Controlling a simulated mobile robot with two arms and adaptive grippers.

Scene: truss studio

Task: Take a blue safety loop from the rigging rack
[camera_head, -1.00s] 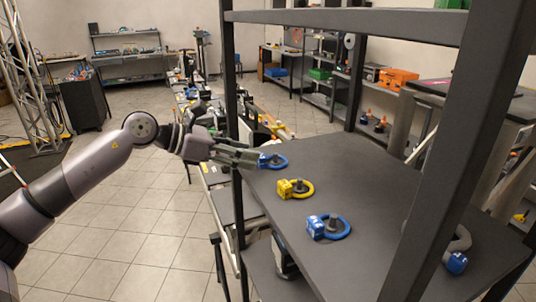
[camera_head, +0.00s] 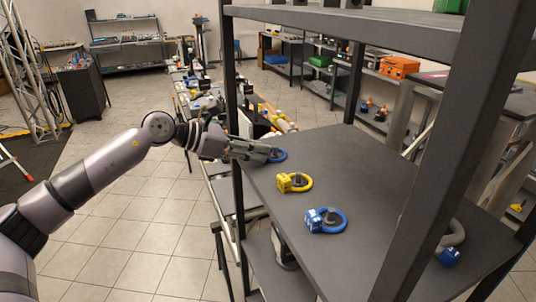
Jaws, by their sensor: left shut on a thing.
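The rigging rack's dark grey shelf (camera_head: 349,175) carries several safety loops. One blue loop (camera_head: 279,155) lies at the shelf's far left edge. My left gripper (camera_head: 268,152) reaches in from the left and is shut on this loop; its fingers cover the loop's block end. A yellow loop (camera_head: 294,182) lies nearer, with a second blue loop (camera_head: 326,220) nearer still. Another loop, grey with a blue end (camera_head: 449,256), is partly hidden behind the right front post. My right gripper is out of view.
Black rack posts stand at the left (camera_head: 232,130) and right front (camera_head: 445,150), with an upper shelf bar (camera_head: 340,27) above the loops. A long cluttered bench (camera_head: 200,95) runs behind the arm. Tiled floor lies open at left.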

